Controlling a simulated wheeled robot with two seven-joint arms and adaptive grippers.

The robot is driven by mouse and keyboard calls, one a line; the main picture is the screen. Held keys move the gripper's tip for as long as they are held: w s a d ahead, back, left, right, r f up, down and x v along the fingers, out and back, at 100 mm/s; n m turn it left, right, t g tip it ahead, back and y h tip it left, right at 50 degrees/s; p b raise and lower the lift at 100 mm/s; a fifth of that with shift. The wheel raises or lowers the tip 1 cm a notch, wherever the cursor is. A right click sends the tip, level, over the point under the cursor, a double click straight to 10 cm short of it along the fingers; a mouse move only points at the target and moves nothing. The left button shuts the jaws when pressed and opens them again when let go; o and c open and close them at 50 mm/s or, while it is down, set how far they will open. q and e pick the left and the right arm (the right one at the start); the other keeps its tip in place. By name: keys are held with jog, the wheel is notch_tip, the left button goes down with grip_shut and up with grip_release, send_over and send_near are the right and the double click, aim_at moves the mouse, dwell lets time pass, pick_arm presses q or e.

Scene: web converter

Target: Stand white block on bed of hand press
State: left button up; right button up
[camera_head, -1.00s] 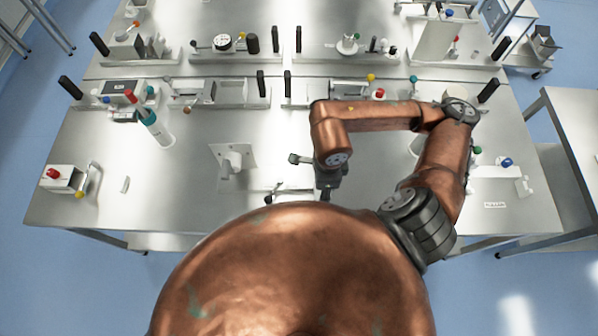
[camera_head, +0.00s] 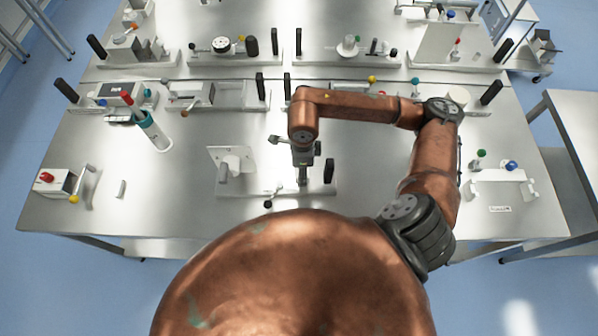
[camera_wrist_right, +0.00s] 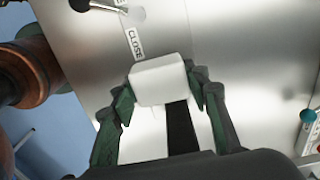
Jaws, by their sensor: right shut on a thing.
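In the right wrist view, my right gripper (camera_wrist_right: 161,92) is shut on a white block (camera_wrist_right: 158,80), one dark green finger on each side. In the head view, my right gripper (camera_head: 303,178) points down over the front middle of the bench. The block cannot be made out there. A pale fixture (camera_head: 237,193) with a long base, an upright plate and a ball-ended lever (camera_head: 268,203) lies under and beside this gripper; it may be the hand press, but I cannot tell for sure. My arm hides part of it. My left gripper is not in view.
The steel bench (camera_head: 70,140) holds several fixtures along its back. A box with a red knob (camera_head: 46,177) stands at the left, and another fixture (camera_head: 500,180) at the right. A label reading CLOSE (camera_wrist_right: 135,42) shows beyond the block in the wrist view.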

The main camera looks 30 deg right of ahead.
jog(key=shift+w+f, duration=0.95)
jog(key=shift+f, duration=0.25)
notch_tip(320, 180, down, 2)
jog(key=shift+f+p, duration=0.15)
jog(key=shift+p, duration=0.55)
jog(key=shift+f, duration=0.25)
jog(key=shift+f, duration=0.1)
jog(key=shift+f+b, duration=0.15)
jog(key=shift+b, duration=0.15)
jog(key=o, duration=1.2)
jog(key=shift+r, duration=0.2)
